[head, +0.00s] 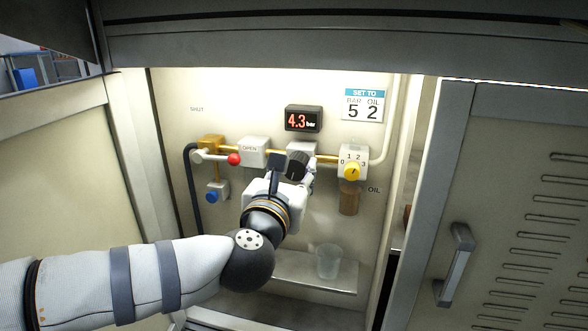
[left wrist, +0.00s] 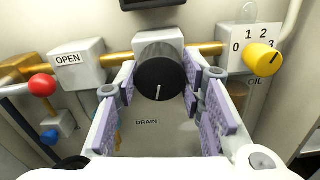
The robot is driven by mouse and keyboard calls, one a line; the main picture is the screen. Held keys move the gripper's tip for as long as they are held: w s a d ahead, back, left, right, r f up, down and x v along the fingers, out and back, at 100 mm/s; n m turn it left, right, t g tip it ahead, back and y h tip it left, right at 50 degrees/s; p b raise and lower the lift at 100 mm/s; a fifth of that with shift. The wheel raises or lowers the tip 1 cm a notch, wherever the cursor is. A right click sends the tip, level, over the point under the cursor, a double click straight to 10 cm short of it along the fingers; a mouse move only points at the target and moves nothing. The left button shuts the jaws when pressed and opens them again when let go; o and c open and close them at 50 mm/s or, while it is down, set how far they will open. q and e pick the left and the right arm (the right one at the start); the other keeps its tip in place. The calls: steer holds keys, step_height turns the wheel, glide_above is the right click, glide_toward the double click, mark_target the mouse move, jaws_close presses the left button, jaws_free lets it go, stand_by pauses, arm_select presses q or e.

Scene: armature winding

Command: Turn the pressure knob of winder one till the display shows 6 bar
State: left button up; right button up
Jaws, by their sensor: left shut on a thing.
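The black pressure knob (head: 297,164) sits on a white block on the brass pipe, below the display. In the left wrist view the knob (left wrist: 160,78) has a white mark pointing nearly straight down. The display (head: 303,119) reads 4.3 bar in red. My left gripper (head: 293,172) is at the knob. In the left wrist view its purple-padded fingers (left wrist: 163,95) stand on both sides of the knob, shut on it. The fingertips' contact is partly hidden. My right gripper is not in view.
Left of the knob are a red-tipped lever (head: 233,159) and a blue knob (head: 212,196). Right is a yellow oil dial (head: 352,171). A sign (head: 362,105) reads bar 5, oil 2. A clear cup (head: 328,261) stands on the shelf below. Open cabinet doors (head: 496,190) flank the opening.

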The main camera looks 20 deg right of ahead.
arm_select(q)
steer(key=m+p, duration=0.1)
steer(key=m, duration=0.4)
steer(key=shift+r+m, duration=0.15)
steer(key=shift+m, duration=0.15)
steer(key=m+p, duration=0.2)
steer(key=m, duration=0.2)
steer(key=shift+m, duration=0.4)
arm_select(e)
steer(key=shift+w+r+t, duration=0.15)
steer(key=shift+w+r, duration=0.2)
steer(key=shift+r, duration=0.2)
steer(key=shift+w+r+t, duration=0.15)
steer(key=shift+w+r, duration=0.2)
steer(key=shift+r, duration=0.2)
arm_select(q)
steer(key=shift+m, duration=0.3)
steer(key=o, duration=1.1)
steer(key=shift+o, duration=0.2)
step_height(320, 180, up, 10)
